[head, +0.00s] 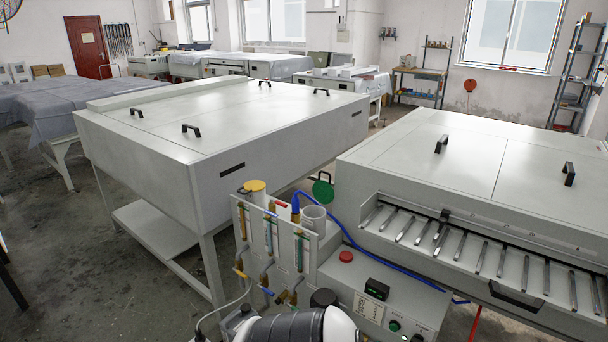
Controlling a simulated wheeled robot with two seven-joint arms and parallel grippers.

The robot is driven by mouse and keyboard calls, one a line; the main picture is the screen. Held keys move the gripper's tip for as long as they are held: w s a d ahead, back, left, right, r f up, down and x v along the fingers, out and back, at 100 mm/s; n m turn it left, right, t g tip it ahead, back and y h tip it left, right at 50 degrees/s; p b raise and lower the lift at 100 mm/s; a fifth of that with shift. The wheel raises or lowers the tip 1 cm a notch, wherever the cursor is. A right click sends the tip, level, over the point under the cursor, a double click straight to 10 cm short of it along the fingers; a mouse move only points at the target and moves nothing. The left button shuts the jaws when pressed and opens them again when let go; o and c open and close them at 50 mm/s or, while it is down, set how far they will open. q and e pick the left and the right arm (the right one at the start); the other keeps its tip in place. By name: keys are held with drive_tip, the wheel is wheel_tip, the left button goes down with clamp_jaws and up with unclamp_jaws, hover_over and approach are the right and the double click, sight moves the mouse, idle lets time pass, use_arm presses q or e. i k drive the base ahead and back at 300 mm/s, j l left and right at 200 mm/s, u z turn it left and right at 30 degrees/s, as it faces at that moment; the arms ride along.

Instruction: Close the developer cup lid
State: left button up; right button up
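A pale, open-topped cup (313,217) stands at the right end of the panel of tubes on the processor's near side. A round green lid (323,188) with a dark handle stands raised and tilted behind the cup, apart from its rim. A yellow lid (255,186) with a dark handle sits at the left end of the same panel. I cannot tell from markings which of these belongs to the developer. Neither gripper's fingers show in the head view.
A blue hose (345,236) loops right of the cup. A control box (375,290) with a red button (346,256) stands in front of the roller bed (480,252). Large grey machines flank the panel left (225,115) and right (490,160).

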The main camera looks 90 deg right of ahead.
sight(323, 191)
drive_tip(key=l+z, duration=0.1)
drive_tip(key=z, duration=2.85)
